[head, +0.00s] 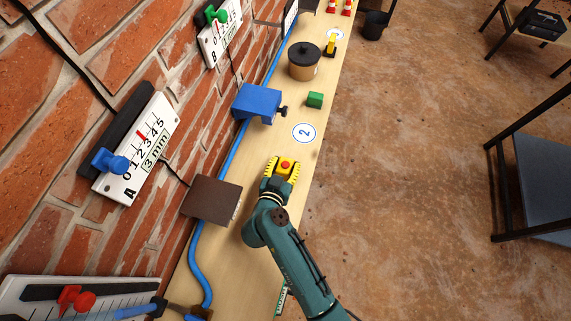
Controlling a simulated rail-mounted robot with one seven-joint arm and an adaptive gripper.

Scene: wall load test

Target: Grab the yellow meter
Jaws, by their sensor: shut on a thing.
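The yellow meter (286,172), a small yellow body with a round red spot on top, is between the fingers of my gripper (284,166). My gripper is shut on it from the near side, over the wooden shelf. The fingers hide its sides. I cannot tell whether it touches the shelf or is lifted off it.
The narrow shelf (265,235) runs along a brick wall with gauges A (133,160) and B (220,35).

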